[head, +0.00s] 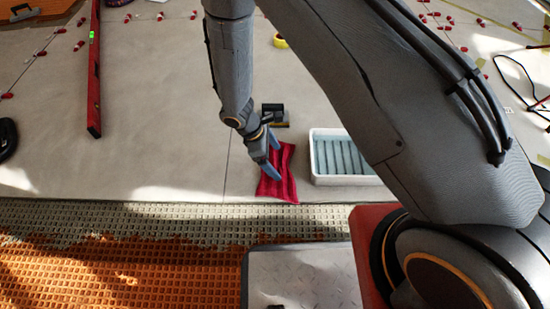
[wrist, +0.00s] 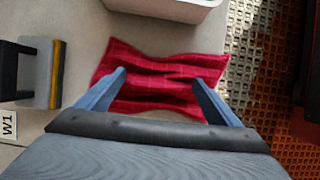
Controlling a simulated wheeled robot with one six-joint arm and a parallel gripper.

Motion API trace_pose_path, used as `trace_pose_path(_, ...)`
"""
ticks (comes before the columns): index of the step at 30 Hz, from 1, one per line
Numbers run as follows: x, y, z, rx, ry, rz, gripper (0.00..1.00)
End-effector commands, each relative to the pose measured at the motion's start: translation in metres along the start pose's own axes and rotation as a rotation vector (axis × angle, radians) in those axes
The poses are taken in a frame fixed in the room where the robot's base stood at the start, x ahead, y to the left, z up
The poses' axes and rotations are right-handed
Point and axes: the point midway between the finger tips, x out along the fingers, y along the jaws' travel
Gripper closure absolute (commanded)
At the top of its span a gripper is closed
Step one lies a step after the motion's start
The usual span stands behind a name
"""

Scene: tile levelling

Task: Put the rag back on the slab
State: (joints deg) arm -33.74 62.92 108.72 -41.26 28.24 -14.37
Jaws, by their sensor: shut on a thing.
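The red rag (head: 277,184) lies spread and creased on the grey slab (head: 150,150), near the slab's front edge. It also shows in the wrist view (wrist: 165,72), with a pinched fold across its middle. My gripper (head: 275,160) reaches down over the rag. In the wrist view its two blue fingers (wrist: 160,85) come down on the rag, one at each side, with cloth bunched between them. My gripper is shut on the rag. The rag appears to be at slab level; any gap beneath it is hidden.
A white tray with ribbed blue-grey inside (head: 318,180) stands just right of the rag. A dark-handled float (wrist: 45,75) lies close by on the other side. A red level (head: 94,75) lies to the left. Orange matting (head: 120,270) borders the slab in front.

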Motion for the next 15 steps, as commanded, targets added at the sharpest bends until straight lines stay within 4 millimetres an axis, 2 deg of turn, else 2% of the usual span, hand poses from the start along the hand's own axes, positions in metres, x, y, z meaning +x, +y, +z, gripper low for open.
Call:
trace_pose_path(2, 0.0022, -0.0001, -0.0009, 0.000, 0.000, 0.000, 0.42)
trace_pose_path(3, 0.0027, 0.0000, -0.0012, 0.000, 0.000, 0.000, 0.11)
trace_pose_path(5, 0.0023, 0.0000, -0.0010, 0.000, 0.000, 0.000, 0.01)
trace_pose_path(15, -0.0041, -0.0002, 0.0005, 0.000, 0.000, 0.000, 0.00)
